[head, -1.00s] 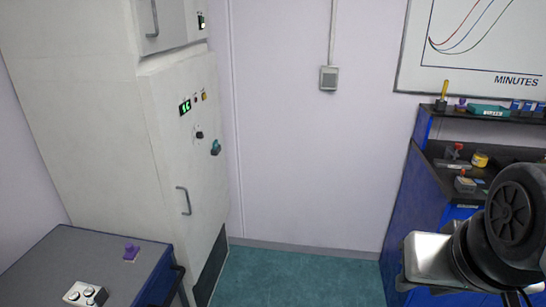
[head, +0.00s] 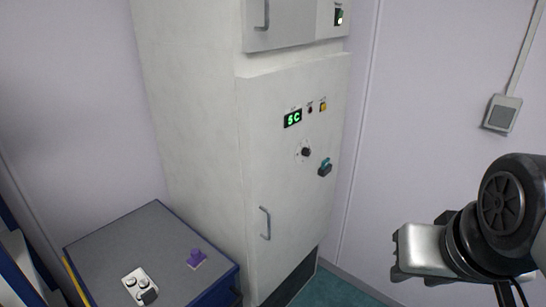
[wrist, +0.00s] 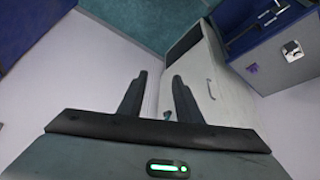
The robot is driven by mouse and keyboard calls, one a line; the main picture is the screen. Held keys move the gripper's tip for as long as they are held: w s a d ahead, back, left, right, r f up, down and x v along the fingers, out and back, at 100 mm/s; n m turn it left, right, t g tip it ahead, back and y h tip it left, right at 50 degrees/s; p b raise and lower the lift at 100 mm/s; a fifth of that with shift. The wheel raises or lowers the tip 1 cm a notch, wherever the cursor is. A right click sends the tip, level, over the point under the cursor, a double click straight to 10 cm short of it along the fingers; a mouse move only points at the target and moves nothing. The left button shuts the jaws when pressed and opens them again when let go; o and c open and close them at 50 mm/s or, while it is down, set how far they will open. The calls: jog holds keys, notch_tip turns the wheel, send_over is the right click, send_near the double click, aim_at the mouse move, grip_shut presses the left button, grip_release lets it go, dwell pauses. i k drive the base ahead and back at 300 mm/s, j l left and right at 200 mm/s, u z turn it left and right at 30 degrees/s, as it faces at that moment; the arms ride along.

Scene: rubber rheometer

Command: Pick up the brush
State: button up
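I cannot make out a brush for certain in either current view. A small purple object (head: 196,258) sits on the grey top of the low cabinet at the lower left of the head view, and I cannot tell what it is. It also shows at the right of the wrist view (wrist: 252,69). My gripper (wrist: 160,76) is open, its two dark fingers apart with nothing between them. It is in the air, far from the low cabinet.
A tall white cabinet (head: 200,140) with a green display (head: 293,118) and a handle stands in the middle. The low cabinet (head: 130,235) also bears a white block with dark knobs (head: 138,285). A wall box (head: 502,114) is at right. Green floor (head: 330,290) shows at the bottom.

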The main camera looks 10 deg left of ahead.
aim_at(197, 258)
jog(key=i+u, duration=0.25)
jog(key=u, duration=0.25)
jog(key=i+l+u, duration=0.1)
jog(key=i+u, duration=0.15)
jog(key=u, duration=0.2)
jog(key=i+l+u, duration=0.2)
jog(key=u, duration=0.3)
jog(key=i+l+u, duration=0.6)
jog(key=k+j, duration=0.1)
